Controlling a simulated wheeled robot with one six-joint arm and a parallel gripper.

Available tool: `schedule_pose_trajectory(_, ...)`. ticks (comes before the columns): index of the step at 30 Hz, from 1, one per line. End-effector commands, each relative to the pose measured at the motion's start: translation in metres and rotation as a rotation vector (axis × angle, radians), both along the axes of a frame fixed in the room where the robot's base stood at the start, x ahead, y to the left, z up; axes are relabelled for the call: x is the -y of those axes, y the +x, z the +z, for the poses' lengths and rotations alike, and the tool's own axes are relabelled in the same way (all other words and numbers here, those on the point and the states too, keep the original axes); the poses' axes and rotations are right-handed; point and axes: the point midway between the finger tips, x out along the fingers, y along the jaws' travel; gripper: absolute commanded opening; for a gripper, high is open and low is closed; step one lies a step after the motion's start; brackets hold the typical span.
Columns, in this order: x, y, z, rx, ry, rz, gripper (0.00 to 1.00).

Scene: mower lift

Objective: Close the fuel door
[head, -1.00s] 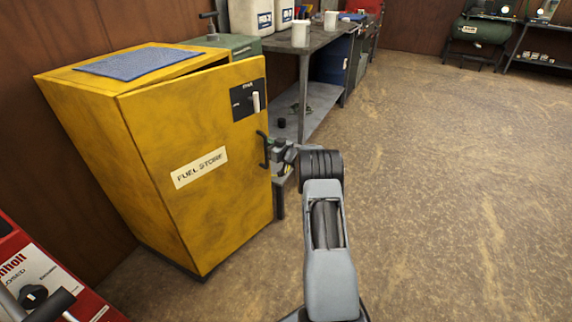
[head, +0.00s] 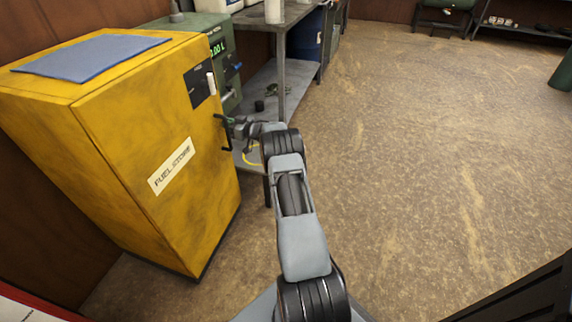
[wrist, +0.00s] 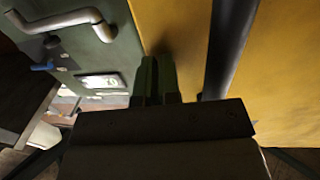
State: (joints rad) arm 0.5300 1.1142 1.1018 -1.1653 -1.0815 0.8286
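The fuel door is the front of the yellow fuel store cabinet (head: 165,140), with a "FUEL STORE" label (head: 170,166). It appears flush with the cabinet body, with no gap visible along its top edge. Its dark bar handle (head: 224,133) is near the right edge, and a white lever (head: 211,83) stands upright on a black plate (head: 199,87). My gripper (head: 238,127) is beside the bar handle. In the wrist view the fingers (wrist: 153,80) look pressed together, empty, left of the handle bar (wrist: 229,50), not around it; contact with the door is unclear.
A blue mat (head: 92,56) lies on the cabinet top. A green machine with a lit display (head: 216,48) stands just behind the cabinet, beside a metal workbench (head: 283,25). The floor (head: 430,170) to the right is open.

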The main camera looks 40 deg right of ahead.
Motion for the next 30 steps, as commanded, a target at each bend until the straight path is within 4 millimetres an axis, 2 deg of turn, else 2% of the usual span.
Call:
schedule_pose_trajectory(1, -0.011, 0.006, 0.006, 0.01, -0.003, 0.014, 0.0)
schedule_pose_trajectory(8, -0.013, 0.006, 0.008, 0.013, -0.004, 0.017, 0.0)
schedule_pose_trajectory(13, -0.008, -0.002, 0.009, 0.012, -0.002, 0.019, 0.0)
schedule_pose_trajectory(17, 0.009, -0.017, 0.008, 0.009, 0.001, 0.011, 0.0)
schedule_pose_trajectory(21, 0.029, -0.043, 0.008, 0.006, 0.002, 0.004, 0.0)
schedule_pose_trajectory(30, 0.055, -0.089, 0.005, 0.006, 0.002, 0.007, 0.0)
